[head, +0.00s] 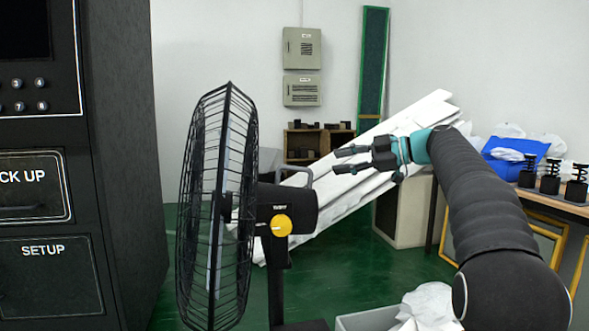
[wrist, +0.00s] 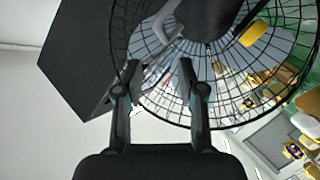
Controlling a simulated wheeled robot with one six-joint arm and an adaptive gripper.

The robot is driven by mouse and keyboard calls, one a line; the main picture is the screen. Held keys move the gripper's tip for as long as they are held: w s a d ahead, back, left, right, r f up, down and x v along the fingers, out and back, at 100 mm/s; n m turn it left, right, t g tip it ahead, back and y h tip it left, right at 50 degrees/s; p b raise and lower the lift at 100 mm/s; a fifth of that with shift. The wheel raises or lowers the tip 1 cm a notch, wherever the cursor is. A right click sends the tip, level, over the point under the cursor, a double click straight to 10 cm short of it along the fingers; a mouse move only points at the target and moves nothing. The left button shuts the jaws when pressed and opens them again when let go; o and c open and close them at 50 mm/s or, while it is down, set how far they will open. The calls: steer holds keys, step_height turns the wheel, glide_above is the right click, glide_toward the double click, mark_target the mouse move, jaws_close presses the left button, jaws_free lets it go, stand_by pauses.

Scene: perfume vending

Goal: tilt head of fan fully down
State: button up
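The black fan (head: 222,205) stands at centre-left in the head view, side-on. Its round wire cage faces the vending machine and looks nearly upright. The fan head's motor housing (head: 290,206) is behind the cage, with a yellow knob (head: 281,225) at the pivot on the post and a handle (head: 297,173) on top. My gripper (head: 340,161) is open and empty, to the right of and above the motor housing, apart from the fan. In the wrist view, my open fingers (wrist: 158,72) point toward the fan cage (wrist: 225,105), with nothing between them.
A black vending machine (head: 115,150) stands on the left, close to the cage. White planks (head: 330,200) lean behind the fan. A grey bin (head: 372,319) with white wrapping is at the front. A table (head: 560,203) with black springs is on the right. Green floor shows between.

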mark_target(299, 169)
steer(key=w+a+f+n, duration=0.1)
steer(key=a, duration=0.2)
steer(key=w+a+f+n+p, duration=0.1)
steer(key=w+a, duration=0.1)
steer(key=a, duration=0.2)
steer(key=w+a+f+n, duration=0.1)
steer(key=a, duration=0.3)
steer(key=shift+w+a+p, duration=0.15)
steer(key=shift+a+p, duration=0.1)
steer(key=shift+p, duration=0.05)
jaws_close()
